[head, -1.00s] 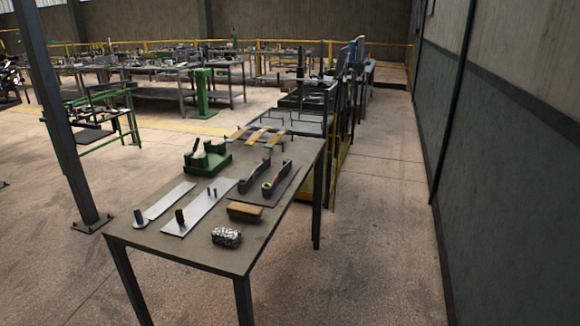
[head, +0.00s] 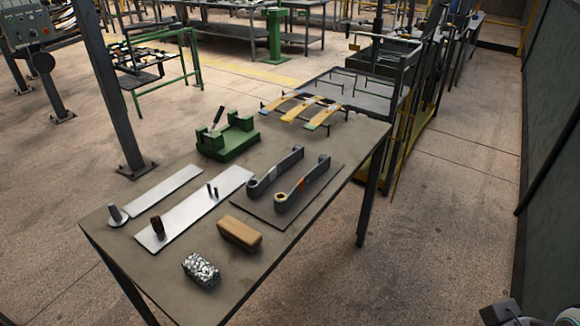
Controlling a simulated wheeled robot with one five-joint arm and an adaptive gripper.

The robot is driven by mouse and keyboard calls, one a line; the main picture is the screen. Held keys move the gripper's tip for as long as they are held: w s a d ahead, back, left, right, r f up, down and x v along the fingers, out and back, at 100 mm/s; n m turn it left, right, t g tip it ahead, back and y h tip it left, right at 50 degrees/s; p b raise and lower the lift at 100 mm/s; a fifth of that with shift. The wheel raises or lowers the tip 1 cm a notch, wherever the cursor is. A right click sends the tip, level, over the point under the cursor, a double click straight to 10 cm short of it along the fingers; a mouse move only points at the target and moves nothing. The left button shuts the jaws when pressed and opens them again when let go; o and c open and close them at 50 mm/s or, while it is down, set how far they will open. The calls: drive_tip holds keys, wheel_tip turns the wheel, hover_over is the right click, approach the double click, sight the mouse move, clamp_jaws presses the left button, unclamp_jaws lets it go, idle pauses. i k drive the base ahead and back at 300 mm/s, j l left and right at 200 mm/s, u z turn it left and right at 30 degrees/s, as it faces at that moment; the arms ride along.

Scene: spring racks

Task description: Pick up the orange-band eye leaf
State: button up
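Two dark grey eye leaves lie side by side on a thin dark plate on the near table. The orange-band eye leaf (head: 303,184) is the right one, with a small orange band near its middle and a brass-coloured ring in its near eye. The other eye leaf (head: 276,172), to its left, has a pale band. Nothing covers the orange-band leaf. No gripper fingers show. A small grey and black part at the bottom right corner may be mine, but I cannot tell which part.
On the table (head: 163,261) are a green vise-like fixture (head: 228,137), two metal plates, a brown block (head: 240,233) and a speckled block (head: 201,269). Yellow strips (head: 305,108) lie at its far end. A dark post (head: 108,90) stands left; floor is clear right of the table.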

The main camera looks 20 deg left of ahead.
sight(282, 202)
drive_tip(key=i+j, duration=0.1)
drive_tip(key=i, duration=0.3)
drive_tip(key=i+j, duration=0.1)
drive_tip(key=i, duration=0.3)
drive_tip(key=i+z, duration=0.2)
drive_tip(key=z, duration=0.2)
drive_tip(key=i+j+z, duration=0.2)
drive_tip(key=z, duration=0.2)
drive_tip(key=i+j+z, duration=0.1)
drive_tip(key=z, duration=0.6)
drive_tip(key=i+j+z, duration=0.1)
drive_tip(key=z, duration=0.65)
drive_tip(key=j+z, duration=0.3)
drive_tip(key=z, duration=0.4)
drive_tip(key=j+z, duration=0.25)
drive_tip(key=z, duration=0.45)
drive_tip(key=j+z, duration=0.2)
drive_tip(key=z, duration=0.5)
drive_tip(key=k+j+z, duration=0.15)
drive_tip(key=z, duration=0.6)
drive_tip(key=k+z, duration=0.15)
drive_tip(key=z, duration=0.55)
drive_tip(key=k+z, duration=0.15)
drive_tip(key=z, duration=0.55)
